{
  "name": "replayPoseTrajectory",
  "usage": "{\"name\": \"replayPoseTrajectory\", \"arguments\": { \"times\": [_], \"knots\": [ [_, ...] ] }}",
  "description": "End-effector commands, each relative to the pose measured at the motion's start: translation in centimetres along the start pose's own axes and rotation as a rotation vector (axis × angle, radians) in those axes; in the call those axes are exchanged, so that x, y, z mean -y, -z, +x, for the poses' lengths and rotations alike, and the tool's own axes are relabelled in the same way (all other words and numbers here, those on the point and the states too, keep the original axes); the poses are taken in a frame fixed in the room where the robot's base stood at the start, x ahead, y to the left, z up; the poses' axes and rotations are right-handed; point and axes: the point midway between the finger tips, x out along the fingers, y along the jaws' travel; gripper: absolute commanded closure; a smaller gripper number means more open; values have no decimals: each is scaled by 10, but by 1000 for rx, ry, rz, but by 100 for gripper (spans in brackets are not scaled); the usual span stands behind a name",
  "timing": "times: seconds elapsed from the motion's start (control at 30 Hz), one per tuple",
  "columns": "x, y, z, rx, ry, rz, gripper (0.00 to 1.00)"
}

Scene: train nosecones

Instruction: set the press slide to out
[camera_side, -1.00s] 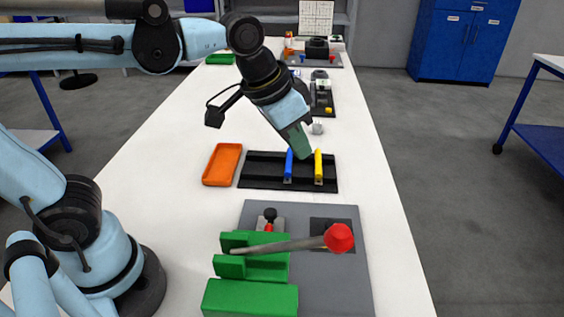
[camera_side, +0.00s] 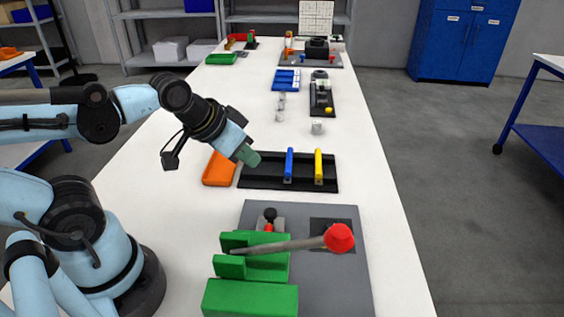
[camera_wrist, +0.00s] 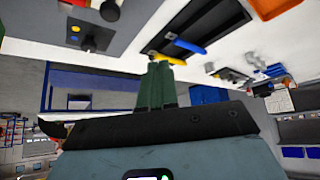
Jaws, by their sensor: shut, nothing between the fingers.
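The green press (camera_side: 255,262) stands on a grey base plate (camera_side: 345,275) at the front of the table. Its grey lever (camera_side: 285,245) ends in a red knob (camera_side: 339,238) and lies across the press. Behind the green blocks is a small slide-like part with a black knob (camera_side: 269,214) and a red piece; its setting is hard to tell. My gripper (camera_side: 249,158) is shut and empty, tilted above the gap between the orange tray and the black rack, well behind the press. Its green fingers (camera_wrist: 157,82) are together in the wrist view.
Further back are a small white block (camera_side: 317,127) and a blue bin (camera_side: 286,79).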

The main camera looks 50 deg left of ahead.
Motion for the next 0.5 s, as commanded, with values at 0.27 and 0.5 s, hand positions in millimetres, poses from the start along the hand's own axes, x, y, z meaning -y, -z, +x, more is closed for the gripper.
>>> {"name": "replayPoseTrajectory", "arguments": {
  "times": [0.27, 0.5],
  "knots": [
    [0, 0, 0, 0, 0, 1, 100],
    [-1, 0, 0, 5, -1, -8, 86]
  ]
}}
